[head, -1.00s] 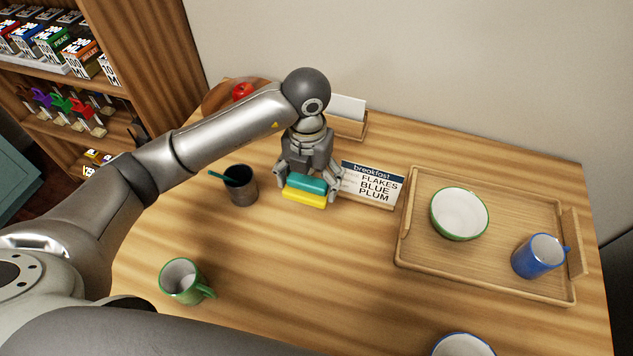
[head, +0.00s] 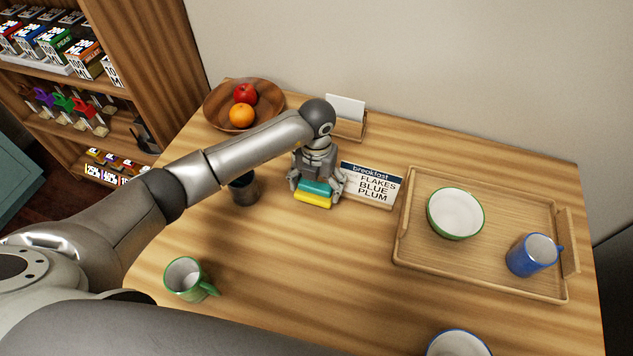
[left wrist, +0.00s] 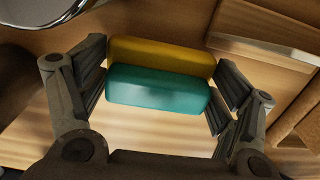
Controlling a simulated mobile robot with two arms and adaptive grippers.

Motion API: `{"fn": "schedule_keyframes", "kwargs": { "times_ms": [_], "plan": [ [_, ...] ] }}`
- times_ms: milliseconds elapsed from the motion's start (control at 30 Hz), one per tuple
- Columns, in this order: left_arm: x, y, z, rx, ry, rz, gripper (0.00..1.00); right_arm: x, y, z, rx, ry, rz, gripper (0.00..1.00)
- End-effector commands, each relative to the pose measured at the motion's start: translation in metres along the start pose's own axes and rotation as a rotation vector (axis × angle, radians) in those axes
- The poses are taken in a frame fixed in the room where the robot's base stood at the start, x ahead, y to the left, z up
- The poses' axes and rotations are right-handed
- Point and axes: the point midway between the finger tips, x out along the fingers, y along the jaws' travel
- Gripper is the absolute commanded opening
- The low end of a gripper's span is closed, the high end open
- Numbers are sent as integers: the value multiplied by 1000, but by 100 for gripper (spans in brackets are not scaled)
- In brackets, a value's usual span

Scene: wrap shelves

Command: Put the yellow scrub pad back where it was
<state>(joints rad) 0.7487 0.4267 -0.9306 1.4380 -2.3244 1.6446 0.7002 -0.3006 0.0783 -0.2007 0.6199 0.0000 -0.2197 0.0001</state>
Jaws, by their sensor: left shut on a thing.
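The yellow scrub pad (head: 312,200) has a teal layer (head: 317,187) against it; I cannot tell whether the two are joined. My left gripper (head: 317,188) is shut on the pad, with a finger at each end. It is just left of the breakfast sign, and I cannot tell if the pad touches the table. In the left wrist view the yellow part (left wrist: 160,55) lies above the teal part (left wrist: 158,92), between the fingers (left wrist: 162,80). My right gripper is not in view.
A dark cup (head: 244,190) stands close left, partly behind my arm. The breakfast sign (head: 371,184) stands close right. A tray (head: 480,267) holds a bowl and blue mug. A fruit bowl (head: 212,108) is at the back, a green mug (head: 186,281) at front left. The table's middle is clear.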

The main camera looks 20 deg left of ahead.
Motion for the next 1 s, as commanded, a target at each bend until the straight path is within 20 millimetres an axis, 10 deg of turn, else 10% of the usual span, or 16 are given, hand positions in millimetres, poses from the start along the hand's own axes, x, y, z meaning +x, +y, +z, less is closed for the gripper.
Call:
{"fn": "schedule_keyframes", "kwargs": {
  "times_ms": [600, 633, 733, 1000],
  "plan": [
    [12, 0, 0, -1, -1, -1, 62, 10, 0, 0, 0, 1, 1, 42],
    [12, 0, 0, -1, -1, -1, 86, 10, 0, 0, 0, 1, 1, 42],
    [11, 0, 0, -1, 0, 0, 98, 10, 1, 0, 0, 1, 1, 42],
    [12, 0, 0, -1, 0, 0, 100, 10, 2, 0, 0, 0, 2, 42]
  ]
}}
